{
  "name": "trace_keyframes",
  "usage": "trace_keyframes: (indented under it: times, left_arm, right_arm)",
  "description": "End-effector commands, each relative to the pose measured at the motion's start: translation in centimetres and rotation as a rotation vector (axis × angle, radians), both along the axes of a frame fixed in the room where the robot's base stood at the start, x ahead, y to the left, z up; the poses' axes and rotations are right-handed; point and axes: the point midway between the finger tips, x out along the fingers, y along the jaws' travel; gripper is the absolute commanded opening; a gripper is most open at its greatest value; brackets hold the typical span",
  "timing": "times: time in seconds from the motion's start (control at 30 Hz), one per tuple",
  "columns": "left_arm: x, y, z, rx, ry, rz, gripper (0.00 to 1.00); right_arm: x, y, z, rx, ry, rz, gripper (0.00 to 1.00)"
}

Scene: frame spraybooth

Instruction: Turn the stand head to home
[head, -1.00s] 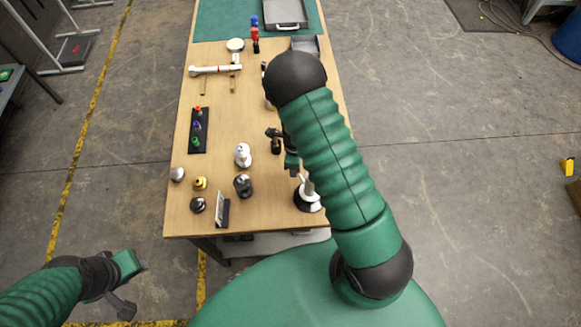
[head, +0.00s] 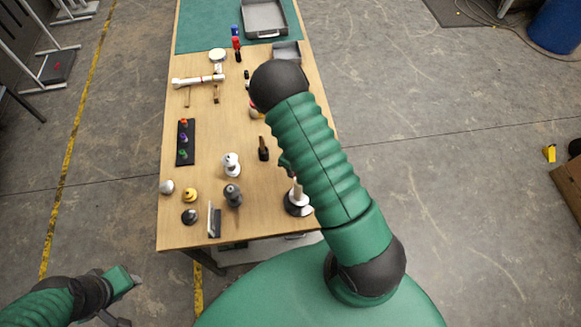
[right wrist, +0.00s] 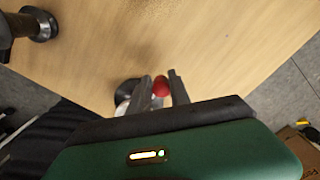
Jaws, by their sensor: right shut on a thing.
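The stand is a white post on a round black base (head: 297,203), at the near right edge of the wooden table, partly covered by my right arm. In the right wrist view a red ball knob (right wrist: 160,88) sits between the fingers of my right gripper (right wrist: 162,85), which is shut on it. A dark round base (right wrist: 127,92) and a pale part show just left of the knob. How the knob joins the stand is hidden. In the head view my right gripper is mostly behind my arm. My left gripper (head: 128,280) is off the table at lower left; its jaw opening is unclear.
Several small items stand left of the stand: a white bottle (head: 231,164), a dark bottle (head: 233,196) and a black rack with coloured tops (head: 185,142). A dark upright item (head: 263,149) is beyond the stand. A grey tray (head: 264,18) lies on the green mat.

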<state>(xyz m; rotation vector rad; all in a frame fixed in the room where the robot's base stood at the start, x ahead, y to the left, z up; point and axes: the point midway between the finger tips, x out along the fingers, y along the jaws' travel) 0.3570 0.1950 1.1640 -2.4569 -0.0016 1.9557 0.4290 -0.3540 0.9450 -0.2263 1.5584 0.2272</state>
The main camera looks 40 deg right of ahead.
Motion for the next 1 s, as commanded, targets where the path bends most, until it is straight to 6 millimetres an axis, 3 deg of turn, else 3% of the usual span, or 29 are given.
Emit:
trace_keyframes:
  times: [0.03, 0.8, 0.83, 1.0]
  left_arm:
    - [0.00, 0.00, 0.06, 0.000, 0.000, 0.000, 0.36]
    - [0.01, 0.00, 0.19, 0.000, 0.000, 0.000, 0.36]
    - [0.00, 0.00, 0.18, 0.000, 0.000, 0.000, 0.36]
    - [0.01, 0.00, 0.20, 0.000, 0.000, 0.000, 0.36]
  right_arm:
    - [-0.80, 0.14, -0.27, 0.008, 0.017, -0.014, 0.00]
    - [-1.14, -0.57, -0.28, 0.002, 0.016, -0.071, 0.00]
    - [-1.13, -0.58, -0.28, 0.002, 0.016, -0.071, 0.26]
    - [-1.02, -0.57, -0.24, 0.002, 0.014, -0.071, 0.45]
